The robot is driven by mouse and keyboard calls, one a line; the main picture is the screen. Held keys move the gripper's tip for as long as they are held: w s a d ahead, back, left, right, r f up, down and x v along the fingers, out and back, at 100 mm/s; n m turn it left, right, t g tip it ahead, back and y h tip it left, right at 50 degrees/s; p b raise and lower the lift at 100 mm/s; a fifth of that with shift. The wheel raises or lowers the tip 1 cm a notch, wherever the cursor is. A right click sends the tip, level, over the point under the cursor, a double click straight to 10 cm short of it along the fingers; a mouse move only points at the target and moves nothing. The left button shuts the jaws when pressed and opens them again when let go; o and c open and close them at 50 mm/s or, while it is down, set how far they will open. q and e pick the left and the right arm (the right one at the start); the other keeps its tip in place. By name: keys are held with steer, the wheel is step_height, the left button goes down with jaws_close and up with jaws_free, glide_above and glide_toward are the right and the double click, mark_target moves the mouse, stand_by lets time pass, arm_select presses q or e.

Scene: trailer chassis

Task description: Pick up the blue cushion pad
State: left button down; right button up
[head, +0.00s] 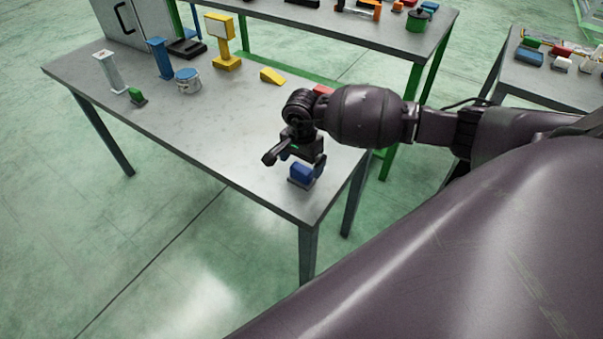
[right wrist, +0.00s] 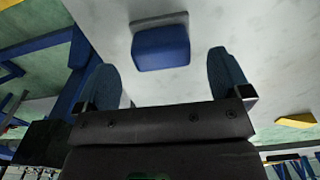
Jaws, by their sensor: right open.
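The blue cushion pad (head: 301,173) lies on the grey table near its front right corner. It also shows in the right wrist view (right wrist: 160,48) as a blue block with a grey base. My right gripper (head: 294,160) is open just above the pad in the head view. In the right wrist view its two fingers (right wrist: 173,78) stand apart, with the pad beyond and between them, and nothing is held. I cannot tell the exact gap to the pad. My left gripper is not in view.
The grey table (head: 215,140) is clear in its middle. Toward its back stand a white-and-blue can (head: 187,82), a blue post (head: 159,58), a yellow stand (head: 222,42), a yellow wedge (head: 271,76) and a green block (head: 137,96). A red object (head: 323,90) is partly behind my right arm.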

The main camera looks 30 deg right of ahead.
mark_target(301, 168)
steer(key=shift+f, duration=1.7)
steer(key=shift+w, duration=0.1)
steer(key=c, duration=1.1)
